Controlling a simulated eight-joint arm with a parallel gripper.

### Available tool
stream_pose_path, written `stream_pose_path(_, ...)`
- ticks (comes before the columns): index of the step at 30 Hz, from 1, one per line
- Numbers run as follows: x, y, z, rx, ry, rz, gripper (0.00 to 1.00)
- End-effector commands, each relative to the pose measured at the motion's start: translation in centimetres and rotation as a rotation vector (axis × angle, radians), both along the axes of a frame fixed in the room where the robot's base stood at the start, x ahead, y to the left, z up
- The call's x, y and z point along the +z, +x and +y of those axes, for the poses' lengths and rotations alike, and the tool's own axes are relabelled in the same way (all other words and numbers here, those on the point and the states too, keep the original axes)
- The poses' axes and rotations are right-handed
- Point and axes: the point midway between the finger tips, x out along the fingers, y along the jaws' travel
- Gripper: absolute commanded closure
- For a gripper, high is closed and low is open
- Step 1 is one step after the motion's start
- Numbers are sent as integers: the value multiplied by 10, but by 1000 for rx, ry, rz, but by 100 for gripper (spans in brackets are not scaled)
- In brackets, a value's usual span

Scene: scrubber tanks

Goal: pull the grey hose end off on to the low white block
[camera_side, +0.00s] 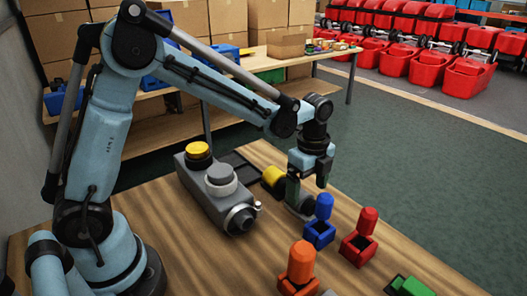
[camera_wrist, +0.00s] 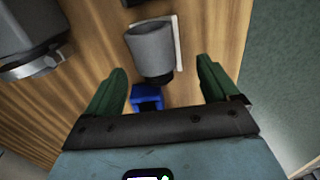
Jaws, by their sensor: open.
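A grey hose end (camera_wrist: 152,48), a short tapered cylinder, shows in the wrist view on or over a low white block (camera_wrist: 178,45). Only the white block's edge shows there. My gripper (camera_wrist: 162,66) is open, with one green finger on each side of the hose end's lower part and visible gaps to both. In the side view my gripper (camera_side: 307,189) points down to the right of the grey tank (camera_side: 208,188). A grey part (camera_side: 301,206) shows under it, partly hidden by the fingers. The tank's front coupling (camera_side: 240,217) has no hose on it.
A blue holder (camera_side: 319,234) with a blue piece stands close to my gripper; it also shows in the wrist view (camera_wrist: 147,97). Red (camera_side: 357,249) and orange (camera_side: 297,275) holders and a green block (camera_side: 410,286) stand nearer.

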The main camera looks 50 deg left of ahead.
Motion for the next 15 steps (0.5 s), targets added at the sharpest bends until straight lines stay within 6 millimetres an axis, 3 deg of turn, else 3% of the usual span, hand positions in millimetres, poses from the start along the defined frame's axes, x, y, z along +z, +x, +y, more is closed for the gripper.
stream_pose_path(9, 57, -1, 0, 0, 1, 4, 12)
stream_pose_path(15, 75, -1, 0, 0, 1, 4, 12)
